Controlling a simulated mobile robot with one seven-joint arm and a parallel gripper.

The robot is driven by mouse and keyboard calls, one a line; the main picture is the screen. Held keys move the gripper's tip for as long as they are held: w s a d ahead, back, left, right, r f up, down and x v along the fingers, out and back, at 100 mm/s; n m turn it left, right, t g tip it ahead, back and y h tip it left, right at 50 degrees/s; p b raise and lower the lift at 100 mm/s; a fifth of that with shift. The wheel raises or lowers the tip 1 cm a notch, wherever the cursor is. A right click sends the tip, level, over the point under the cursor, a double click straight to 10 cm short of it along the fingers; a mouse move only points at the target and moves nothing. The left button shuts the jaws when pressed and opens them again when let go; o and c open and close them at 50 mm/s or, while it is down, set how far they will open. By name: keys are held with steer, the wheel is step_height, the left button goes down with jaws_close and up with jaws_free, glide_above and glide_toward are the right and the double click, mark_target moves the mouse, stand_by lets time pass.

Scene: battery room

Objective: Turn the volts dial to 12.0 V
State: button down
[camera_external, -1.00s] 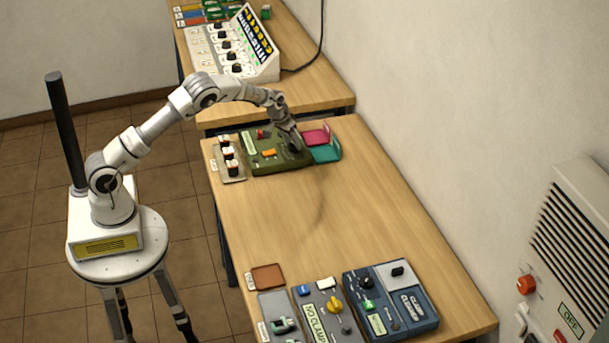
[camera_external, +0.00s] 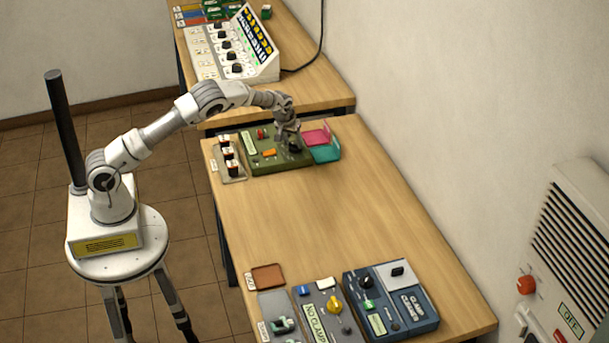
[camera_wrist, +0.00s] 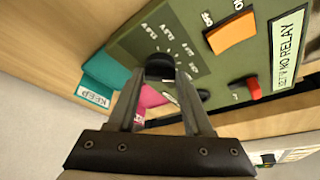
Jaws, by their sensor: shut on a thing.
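The green control panel (camera_external: 262,160) lies at the far end of the near table. In the wrist view its face (camera_wrist: 225,65) carries a black dial (camera_wrist: 160,66) with white tick marks and small printed values around it, too blurred to read surely. My gripper (camera_wrist: 161,78) is shut on this dial, one finger on each side. The fingers and dial top hide the pointer, so I cannot tell its setting. In the external view my gripper (camera_external: 290,143) points down at the panel's right end.
Beside the dial are another dark knob (camera_wrist: 203,95), partly hidden, a red lever (camera_wrist: 244,90) and an orange switch (camera_wrist: 231,33). Teal (camera_external: 325,153) and pink (camera_external: 316,136) trays lie right of the panel. The table's middle (camera_external: 310,215) is clear.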

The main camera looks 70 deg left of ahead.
steer(key=n, duration=0.2)
steer(key=n+g, duration=0.1)
steer(key=shift+w+d+n+y, duration=0.15)
steer(key=shift+w+n+y, duration=0.05)
steer(key=shift+n+y, duration=0.2)
steer(key=n+g, duration=0.1)
steer(key=n, duration=0.1)
steer(key=n+b, duration=0.1)
steer(key=n, duration=0.1)
steer(key=shift+w+g+b, duration=0.2)
steer(key=shift+g+b, duration=0.1)
steer(key=shift+g, duration=0.1)
steer(key=shift+n, duration=0.3)
steer(key=shift+c, duration=1.5)
jaws_free()
steer(key=p+v, duration=0.1)
steer(key=v, duration=1.6)
steer(key=shift+d+r, duration=0.15)
steer(key=shift+d, duration=0.2)
steer(key=shift+w, duration=0.1)
